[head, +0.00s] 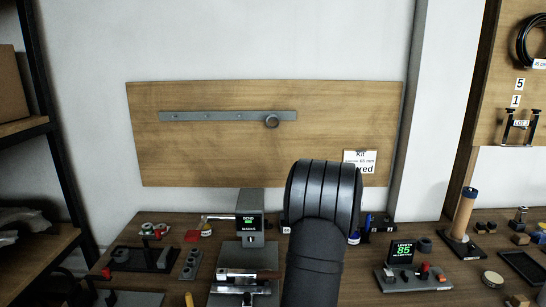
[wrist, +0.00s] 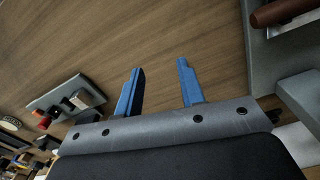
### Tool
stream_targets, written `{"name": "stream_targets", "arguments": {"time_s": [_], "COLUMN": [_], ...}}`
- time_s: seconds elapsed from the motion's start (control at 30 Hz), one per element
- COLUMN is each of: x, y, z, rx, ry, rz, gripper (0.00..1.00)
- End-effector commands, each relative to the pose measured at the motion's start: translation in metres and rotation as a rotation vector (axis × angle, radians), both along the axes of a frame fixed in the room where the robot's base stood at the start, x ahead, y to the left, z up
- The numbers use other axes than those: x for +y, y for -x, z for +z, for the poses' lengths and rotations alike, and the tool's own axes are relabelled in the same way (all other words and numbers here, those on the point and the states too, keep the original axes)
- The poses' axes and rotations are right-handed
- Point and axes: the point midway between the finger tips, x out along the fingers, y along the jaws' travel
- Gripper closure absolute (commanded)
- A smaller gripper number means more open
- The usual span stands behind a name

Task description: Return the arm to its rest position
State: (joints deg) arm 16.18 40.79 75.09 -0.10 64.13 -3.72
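My gripper (wrist: 158,88) shows in the wrist view with two blue fingers set well apart. It is open, with nothing between the fingers, over a bare part of the wooden bench (wrist: 130,38). In the head view my black arm rises from the bottom edge in front of the bench, and the gripper itself is hidden behind it.
A bend gauge device (head: 250,222) with a green display stands left of my arm. A length gauge (head: 404,254) reading 85 sits to the right. A wooden board (head: 200,155) with a metal rail (head: 225,116) hangs on the wall. Small tools lie around the bench.

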Motion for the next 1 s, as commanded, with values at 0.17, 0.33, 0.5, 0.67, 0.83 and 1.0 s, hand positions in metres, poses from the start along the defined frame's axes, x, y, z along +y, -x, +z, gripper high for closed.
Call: {"name": "stream_targets", "arguments": {"time_s": [0.17, 0.33, 0.5, 0.67, 0.83, 1.0], "x": [-0.0100, -0.0136, -0.0140, -0.0139, -0.0139, -0.0138], "y": [0.0008, 0.0011, 0.0010, 0.0010, 0.0011, 0.0011], "z": [-0.0025, -0.0032, -0.0032, -0.0031, -0.0031, -0.0031], "rx": [0.000, 0.000, 0.000, 0.000, 0.000, 0.000], "ry": [-0.001, -0.001, -0.001, -0.001, -0.001, -0.001], "rz": [0.071, 0.101, 0.106, 0.105, 0.104, 0.104], "gripper": [0.64, 0.64, 0.64, 0.64, 0.64, 0.64]}}
